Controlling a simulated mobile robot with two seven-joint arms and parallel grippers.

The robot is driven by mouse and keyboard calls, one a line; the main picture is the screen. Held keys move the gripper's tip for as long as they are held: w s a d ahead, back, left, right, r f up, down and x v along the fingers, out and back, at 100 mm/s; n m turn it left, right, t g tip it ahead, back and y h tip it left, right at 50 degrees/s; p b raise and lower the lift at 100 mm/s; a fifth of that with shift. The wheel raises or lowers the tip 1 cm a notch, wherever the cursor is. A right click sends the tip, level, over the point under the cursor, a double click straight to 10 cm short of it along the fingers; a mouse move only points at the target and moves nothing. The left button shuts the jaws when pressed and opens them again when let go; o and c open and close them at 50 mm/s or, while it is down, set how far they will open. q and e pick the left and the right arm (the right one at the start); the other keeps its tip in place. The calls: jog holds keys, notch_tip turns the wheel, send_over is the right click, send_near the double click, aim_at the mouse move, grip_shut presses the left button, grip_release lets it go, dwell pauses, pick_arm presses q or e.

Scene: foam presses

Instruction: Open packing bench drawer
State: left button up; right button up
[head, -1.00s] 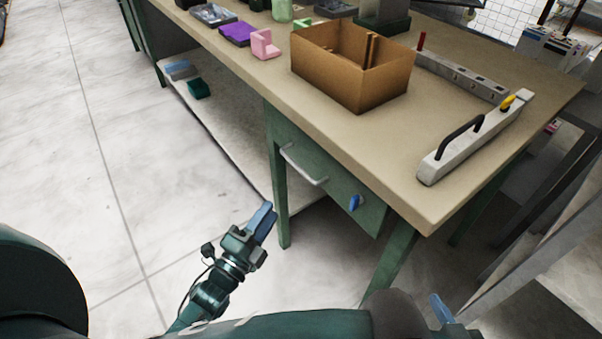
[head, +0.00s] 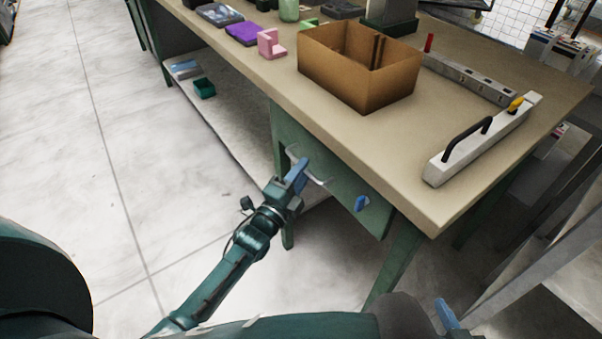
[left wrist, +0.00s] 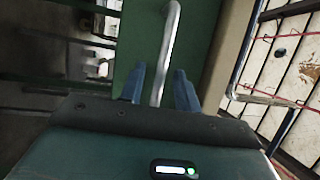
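The packing bench drawer has a green front (head: 340,190) under the bench top, and it looks closed. Its pale bar handle (head: 320,181) is partly hidden by my left gripper (head: 297,174) in the head view. In the left wrist view the handle (left wrist: 169,50) runs down between the two blue fingers of my left gripper (left wrist: 160,88). The fingers are apart, one on each side of the bar; contact is not clear. Of my right gripper, only a blue fingertip (head: 447,314) shows at the bottom.
The bench top (head: 400,150) carries an open cardboard box (head: 350,90), a pink block (head: 270,44), a purple item (head: 243,33) and a white bar with a black handle (head: 480,142). A lower shelf (head: 225,120) holds a teal bin (head: 204,88). The floor at left is clear.

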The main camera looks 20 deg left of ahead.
pick_arm(q)
grip_shut()
dwell(0.5)
